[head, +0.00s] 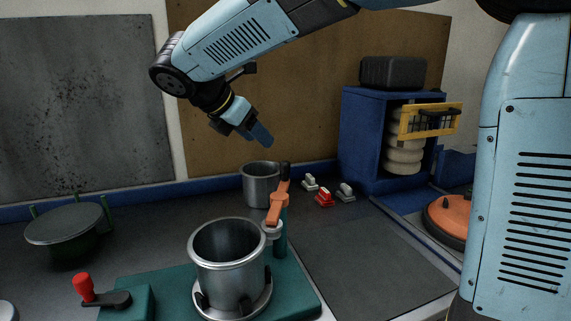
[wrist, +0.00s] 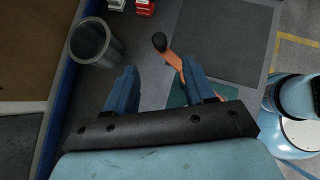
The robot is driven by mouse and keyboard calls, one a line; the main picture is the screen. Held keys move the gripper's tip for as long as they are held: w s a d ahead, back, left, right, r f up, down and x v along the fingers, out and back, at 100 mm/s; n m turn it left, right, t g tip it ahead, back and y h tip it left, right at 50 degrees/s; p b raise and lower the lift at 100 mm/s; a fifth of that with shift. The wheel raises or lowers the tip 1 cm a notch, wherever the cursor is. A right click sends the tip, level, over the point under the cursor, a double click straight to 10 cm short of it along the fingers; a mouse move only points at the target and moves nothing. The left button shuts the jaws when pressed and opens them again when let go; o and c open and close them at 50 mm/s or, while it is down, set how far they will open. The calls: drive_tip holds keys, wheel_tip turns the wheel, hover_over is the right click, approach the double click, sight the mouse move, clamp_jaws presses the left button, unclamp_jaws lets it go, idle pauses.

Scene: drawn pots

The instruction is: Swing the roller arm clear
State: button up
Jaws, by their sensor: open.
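The roller arm (head: 277,205) is an orange swinging arm with a dark knob at its upper end, on a teal post (head: 281,240) at the right rear of a teal base (head: 178,286). A metal pot (head: 229,262) stands in a holder on that base, and the arm's lower end is by the pot's rim. My gripper (head: 262,135) is open and empty, above and behind the roller arm. In the wrist view the orange arm (wrist: 174,62) and its dark knob (wrist: 159,41) show beyond and between the blue fingers (wrist: 160,88). Part of the arm is hidden by the right finger.
A second metal pot (head: 260,184) stands behind the roller arm. Small red and white clamps (head: 325,197) lie at the back. A blue cabinet (head: 367,150) stands right of them. A red-handled lever (head: 84,287) is front left, a round green-legged stand (head: 66,223) further left. A dark mat (head: 370,255) is clear.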

sight(284, 162)
drive_tip(key=x, duration=1.3)
drive_tip(key=shift+w+f, duration=0.15)
drive_tip(key=shift+f, duration=0.2)
clamp_jaws()
